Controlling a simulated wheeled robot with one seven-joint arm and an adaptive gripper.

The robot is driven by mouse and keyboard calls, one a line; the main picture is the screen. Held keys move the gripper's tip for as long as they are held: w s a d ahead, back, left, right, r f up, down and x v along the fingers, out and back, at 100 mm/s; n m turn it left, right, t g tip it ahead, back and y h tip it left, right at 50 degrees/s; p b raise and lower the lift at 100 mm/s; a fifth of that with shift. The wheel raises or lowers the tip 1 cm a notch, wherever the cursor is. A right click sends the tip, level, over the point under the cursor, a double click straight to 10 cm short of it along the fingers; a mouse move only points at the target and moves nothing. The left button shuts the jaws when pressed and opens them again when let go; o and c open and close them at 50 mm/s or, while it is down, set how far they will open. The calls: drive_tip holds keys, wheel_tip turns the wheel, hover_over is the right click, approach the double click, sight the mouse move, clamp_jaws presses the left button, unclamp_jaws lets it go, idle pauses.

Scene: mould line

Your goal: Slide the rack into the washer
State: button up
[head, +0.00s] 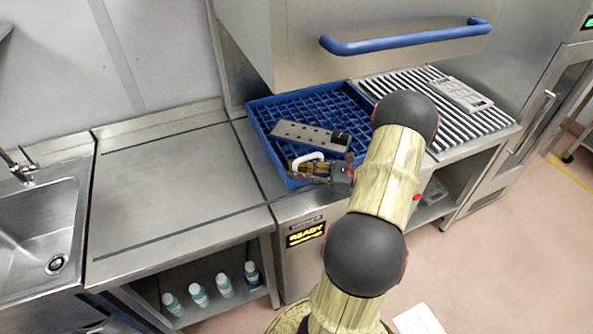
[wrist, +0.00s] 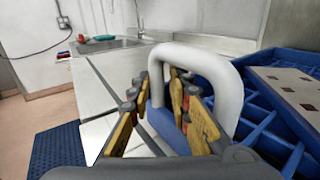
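The blue rack (head: 262,126) sits under the raised hood of the washer (head: 300,36), on its bed. A grey mould plate (head: 310,136) with holes lies in it. The rack's white arched handle (head: 308,158) rises at its near side; it also shows large in the wrist view (wrist: 205,62). My gripper (head: 318,168) is at this handle. In the wrist view, my gripper's fingers (wrist: 159,90) stand apart, with the handle's left leg between them. A slight gap seems to show beside the right finger, so I see no firm grip. The far rack edge is partly hidden.
The blue hood bar (head: 405,38) is above. Left are a bare steel counter (head: 165,185) and a sink (head: 40,225). Right is a slatted surface (head: 400,86) with a light grey mould (head: 462,95). The washer's front display (head: 306,234) reads READY. Bottles (head: 198,294) stand below the counter.

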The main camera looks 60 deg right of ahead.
drive_tip(key=v, duration=1.2)
drive_tip(key=shift+s, duration=0.1)
